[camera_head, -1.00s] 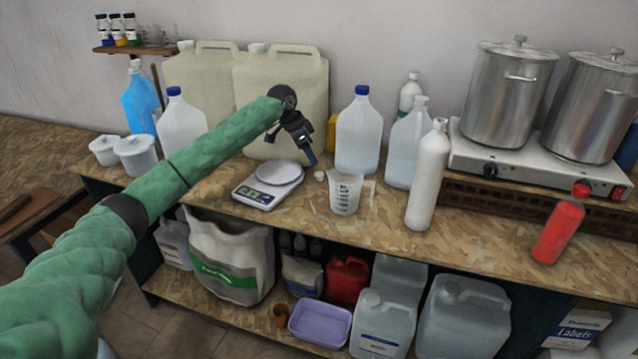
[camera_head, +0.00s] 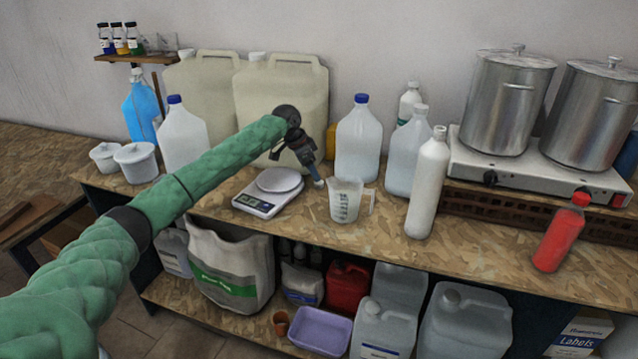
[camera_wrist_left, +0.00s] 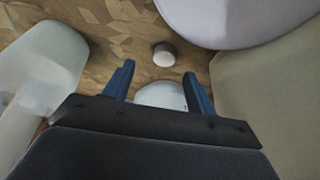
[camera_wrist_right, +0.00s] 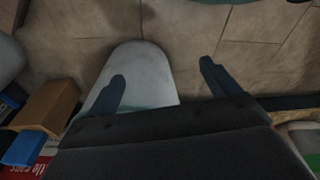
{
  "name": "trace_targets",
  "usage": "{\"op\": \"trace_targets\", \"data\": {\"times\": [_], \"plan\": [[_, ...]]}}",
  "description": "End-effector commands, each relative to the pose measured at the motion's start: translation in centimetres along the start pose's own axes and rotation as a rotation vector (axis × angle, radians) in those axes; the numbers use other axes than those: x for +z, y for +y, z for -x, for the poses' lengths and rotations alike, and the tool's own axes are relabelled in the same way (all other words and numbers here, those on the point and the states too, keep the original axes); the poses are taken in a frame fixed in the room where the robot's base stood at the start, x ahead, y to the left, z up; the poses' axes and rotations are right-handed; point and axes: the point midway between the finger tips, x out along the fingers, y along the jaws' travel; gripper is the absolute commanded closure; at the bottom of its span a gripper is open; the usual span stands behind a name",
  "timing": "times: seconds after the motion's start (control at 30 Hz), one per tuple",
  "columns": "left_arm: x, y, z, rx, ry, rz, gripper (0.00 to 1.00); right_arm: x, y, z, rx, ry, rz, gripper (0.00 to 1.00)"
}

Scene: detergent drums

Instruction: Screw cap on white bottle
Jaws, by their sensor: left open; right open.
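A tall white bottle (camera_head: 428,185) stands upright on the bench, right of the measuring jug. Its top is too small to make out clearly. A small round white cap (camera_head: 320,183) lies on the bench between the scale and the jug. It also shows in the left wrist view (camera_wrist_left: 164,54), just past the gap between the fingertips. My left gripper (camera_head: 316,179) is open, pointing down close above the cap, with nothing held. It shows in its own wrist view (camera_wrist_left: 160,68). My right gripper (camera_wrist_right: 162,70) is open, away from the bench and outside the head view.
The digital scale (camera_head: 255,207) is left of the cap and the measuring jug (camera_head: 346,205) close to its right. A blue-capped jug (camera_head: 358,145) and large canisters (camera_head: 300,95) stand behind. A red bottle (camera_head: 562,235) is far right. The bench front near the white bottle is clear.

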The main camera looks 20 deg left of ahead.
Motion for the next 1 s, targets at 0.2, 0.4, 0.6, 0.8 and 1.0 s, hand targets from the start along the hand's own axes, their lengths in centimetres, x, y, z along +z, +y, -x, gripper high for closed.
{"op": "trace_targets", "data": {"times": [0.2, 0.4, 0.6, 0.8, 1.0], "plan": [[0.0, 0.0, 0.0, 0.0, 0.0, 0.0, 0.44, 0.0, 0.0, 0.0, 0.0, 0.001, 0.0, 0.12], [0.0, -0.3, -0.9, 0.001, -0.001, 0.001, 0.44, 0.6, 0.4, -1.5, 0.007, 0.006, 0.004, 0.12], [0.0, -0.7, -2.7, 0.001, -0.001, 0.0, 0.44, 1.7, 1.2, -4.0, 0.017, 0.021, 0.01, 0.12], [0.1, -0.8, -4.6, 0.0, 0.0, 0.0, 0.44, 2.6, 1.7, -5.8, 0.024, 0.032, 0.015, 0.12], [0.1, -0.8, -5.2, 0.0, 0.0, -0.001, 0.44, 2.9, 1.9, -6.4, 0.026, 0.035, 0.017, 0.12]]}}
